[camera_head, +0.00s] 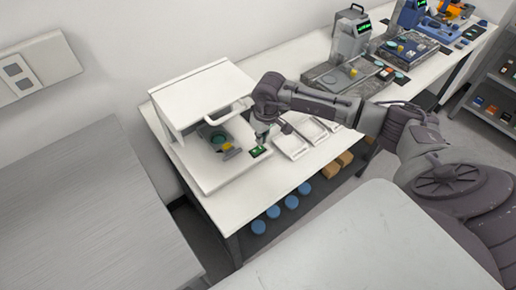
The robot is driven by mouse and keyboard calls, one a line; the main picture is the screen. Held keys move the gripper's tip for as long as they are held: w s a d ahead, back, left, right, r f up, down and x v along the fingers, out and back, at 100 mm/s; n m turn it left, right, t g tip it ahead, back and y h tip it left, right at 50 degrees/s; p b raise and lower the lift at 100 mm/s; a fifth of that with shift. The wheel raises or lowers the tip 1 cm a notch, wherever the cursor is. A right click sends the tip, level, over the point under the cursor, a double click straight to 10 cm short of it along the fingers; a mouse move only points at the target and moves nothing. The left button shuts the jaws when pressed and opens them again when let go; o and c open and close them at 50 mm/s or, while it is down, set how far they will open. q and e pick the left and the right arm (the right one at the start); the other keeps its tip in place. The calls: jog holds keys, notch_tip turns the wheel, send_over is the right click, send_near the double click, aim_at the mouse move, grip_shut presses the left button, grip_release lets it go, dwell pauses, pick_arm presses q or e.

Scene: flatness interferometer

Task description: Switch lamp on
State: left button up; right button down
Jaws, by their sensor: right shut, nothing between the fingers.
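The white interferometer (205,95) stands on the left part of the long bench, with a box-like hood over a base plate (205,178). Under the hood are a dark teal disc (218,138) and a small yellow part (227,147). A small green panel (259,151) sits at the front right of the base; any switch detail on it is too small to read. My right gripper (262,138) points down just above this panel, shut and empty. I cannot tell whether it touches the panel. My left gripper is out of view.
White trays (292,146) lie right of the gripper. Grey and blue instruments (350,35) stand farther along the bench. Blue round items (274,212) and brown boxes (330,168) sit on the lower shelf. A bare metal table (85,210) is at left; a pale surface (370,245) is in front.

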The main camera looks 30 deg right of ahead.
aim_at(261, 148)
jog(key=shift+f+b, duration=1.2)
dwell(0.8)
jog(key=shift+r, duration=0.15)
jog(key=shift+r+p, duration=1.5)
jog(key=shift+r, duration=1.95)
jog(key=shift+s+f, duration=0.1)
